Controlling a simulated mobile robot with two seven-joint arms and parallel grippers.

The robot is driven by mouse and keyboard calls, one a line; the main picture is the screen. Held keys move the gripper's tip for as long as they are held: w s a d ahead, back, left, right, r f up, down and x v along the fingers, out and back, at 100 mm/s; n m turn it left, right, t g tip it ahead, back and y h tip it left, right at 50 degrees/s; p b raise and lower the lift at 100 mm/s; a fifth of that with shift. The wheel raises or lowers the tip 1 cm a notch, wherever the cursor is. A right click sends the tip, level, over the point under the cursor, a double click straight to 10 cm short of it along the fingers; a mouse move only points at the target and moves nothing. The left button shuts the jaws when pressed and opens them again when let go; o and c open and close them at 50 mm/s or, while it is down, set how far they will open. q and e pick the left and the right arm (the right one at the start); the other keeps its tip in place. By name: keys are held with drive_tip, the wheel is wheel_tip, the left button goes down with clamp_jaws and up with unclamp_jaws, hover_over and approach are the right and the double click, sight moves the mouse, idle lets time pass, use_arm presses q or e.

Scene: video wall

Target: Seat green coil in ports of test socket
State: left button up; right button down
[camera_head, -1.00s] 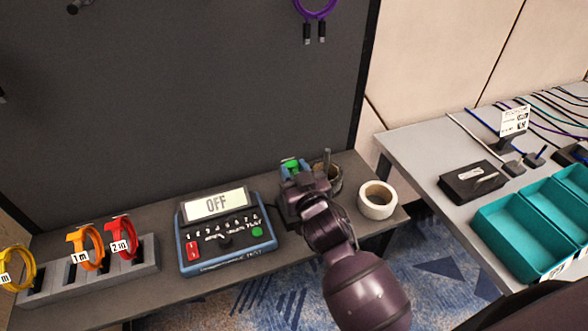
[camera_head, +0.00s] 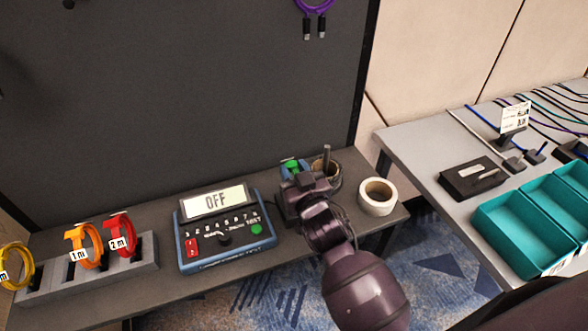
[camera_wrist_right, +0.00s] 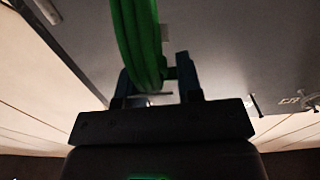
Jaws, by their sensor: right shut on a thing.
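My right gripper (camera_head: 295,168) is over the dark shelf, just right of the tester. Its blue fingers are shut on the green coil (camera_head: 289,164), of which only a small part shows past the gripper. In the right wrist view the green coil (camera_wrist_right: 138,40) stands as a thick loop between the fingers (camera_wrist_right: 156,75). The tester (camera_head: 224,228) is blue and dark with a screen reading OFF, a red button and a green button. I cannot make out the test socket's ports; the gripper may hide them. My left gripper is out of view.
A grey rack (camera_head: 150,248) with yellow, orange and red coils stands at the left. A dark round holder (camera_head: 335,168) and a white tape roll (camera_head: 377,197) are right of the gripper. Teal bins (camera_head: 515,232) sit on the right table. A dark panel (camera_head: 190,90) rises behind the shelf.

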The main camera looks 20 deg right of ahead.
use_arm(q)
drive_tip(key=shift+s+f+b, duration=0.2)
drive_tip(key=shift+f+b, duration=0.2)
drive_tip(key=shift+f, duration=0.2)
use_arm(e)
drive_tip(key=shift+f, duration=1.15)
idle(0.3)
idle(0.4)
drive_tip(key=c, duration=0.7)
unclamp_jaws()
drive_tip(key=shift+s, duration=0.2)
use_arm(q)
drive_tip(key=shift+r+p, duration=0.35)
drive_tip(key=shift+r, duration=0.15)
use_arm(e)
drive_tip(key=s, duration=1)
drive_tip(key=shift+s+d, duration=0.25)
